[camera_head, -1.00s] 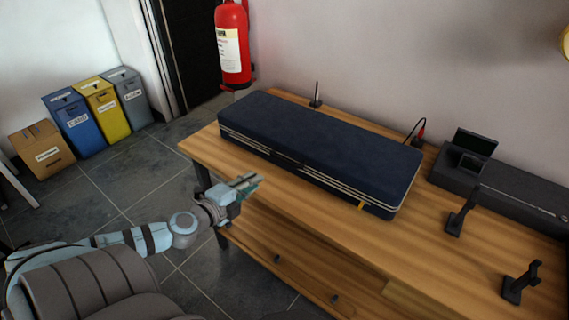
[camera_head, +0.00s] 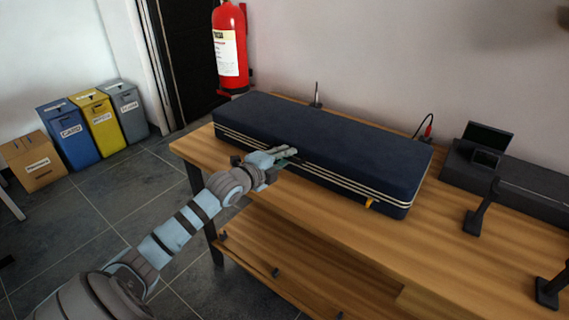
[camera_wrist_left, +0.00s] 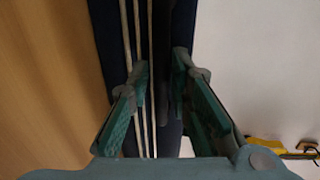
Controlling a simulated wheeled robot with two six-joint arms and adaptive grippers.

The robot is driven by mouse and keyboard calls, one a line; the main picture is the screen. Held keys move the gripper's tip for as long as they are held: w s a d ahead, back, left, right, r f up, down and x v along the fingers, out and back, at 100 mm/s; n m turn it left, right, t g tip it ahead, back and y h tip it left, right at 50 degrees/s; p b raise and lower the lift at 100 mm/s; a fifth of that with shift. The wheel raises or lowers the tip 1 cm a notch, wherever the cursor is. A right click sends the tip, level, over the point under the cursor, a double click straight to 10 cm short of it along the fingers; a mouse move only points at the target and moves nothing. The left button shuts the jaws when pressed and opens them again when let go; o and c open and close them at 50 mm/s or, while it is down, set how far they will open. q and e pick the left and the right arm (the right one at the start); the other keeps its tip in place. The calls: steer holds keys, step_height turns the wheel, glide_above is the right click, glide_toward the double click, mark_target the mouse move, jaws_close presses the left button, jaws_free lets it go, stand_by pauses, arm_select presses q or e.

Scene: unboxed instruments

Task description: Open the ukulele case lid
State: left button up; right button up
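The dark blue ukulele case (camera_head: 330,140) lies on the wooden table with its lid shut. My left gripper (camera_head: 290,153) is at the middle of the case's front edge. In the left wrist view, its green-padded fingers (camera_wrist_left: 160,85) are apart, with the case's side and trim (camera_wrist_left: 140,30) showing between and beyond them. I cannot tell whether they touch the case. My right gripper is not in view.
The wooden table (camera_head: 440,245) has clear room in front of the case. To its right are black stands (camera_head: 480,215) and a dark box with a small screen (camera_head: 487,140). A fire extinguisher (camera_head: 230,50) hangs behind left. Bins (camera_head: 68,130) stand on the floor at left.

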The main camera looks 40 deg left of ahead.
arm_select(q)
steer(key=shift+w, duration=0.1)
jaws_close()
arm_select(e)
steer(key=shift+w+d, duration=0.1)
